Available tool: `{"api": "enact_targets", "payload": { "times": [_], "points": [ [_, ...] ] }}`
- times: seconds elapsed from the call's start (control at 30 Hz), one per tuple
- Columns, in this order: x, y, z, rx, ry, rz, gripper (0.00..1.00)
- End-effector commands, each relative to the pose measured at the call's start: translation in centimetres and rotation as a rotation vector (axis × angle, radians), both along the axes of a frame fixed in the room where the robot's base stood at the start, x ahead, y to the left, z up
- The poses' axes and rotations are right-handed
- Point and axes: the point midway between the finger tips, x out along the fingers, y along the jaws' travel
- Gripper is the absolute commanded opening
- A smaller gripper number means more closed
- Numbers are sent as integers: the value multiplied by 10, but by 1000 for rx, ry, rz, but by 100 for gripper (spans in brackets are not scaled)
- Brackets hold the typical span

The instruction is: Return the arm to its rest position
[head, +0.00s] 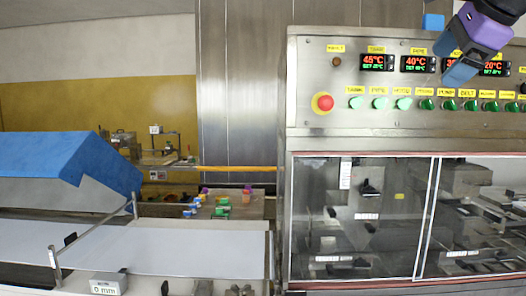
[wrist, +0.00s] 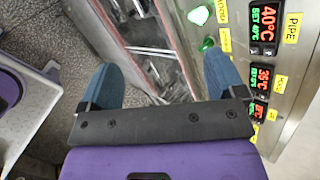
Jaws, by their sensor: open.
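My gripper (head: 447,55) is at the upper right in the head view, in front of the control panel (head: 330,110). Its blue fingers and purple body show there, and the fingers hide part of the temperature displays. In the wrist view my gripper (wrist: 160,84) has its two blue fingers spread wide apart with nothing between them. How far the fingers are from the panel is hard to tell.
A red emergency button (head: 323,102) and a row of green buttons (head: 403,103) stand out from the panel. Glass doors (head: 360,215) are below. A white conveyor belt (head: 170,248) with a blue cover (head: 65,155) lies to the left. Small coloured items (head: 221,211) sit behind it.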

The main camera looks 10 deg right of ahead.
Motion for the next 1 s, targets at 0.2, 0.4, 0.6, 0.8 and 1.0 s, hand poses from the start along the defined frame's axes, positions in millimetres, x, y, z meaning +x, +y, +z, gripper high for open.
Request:
{"api": "enact_targets", "payload": {
  "times": [0.2,0.4,0.6,0.8,1.0],
  "points": [
    [-20,64,-94,-396,125,473,89],
    [-53,110,-179,-762,203,944,89],
    [-89,137,-249,-1058,239,1359,89],
    [-106,144,-280,-1196,246,1559,89],
    [-108,145,-283,-1211,248,1581,87]
  ]
}}
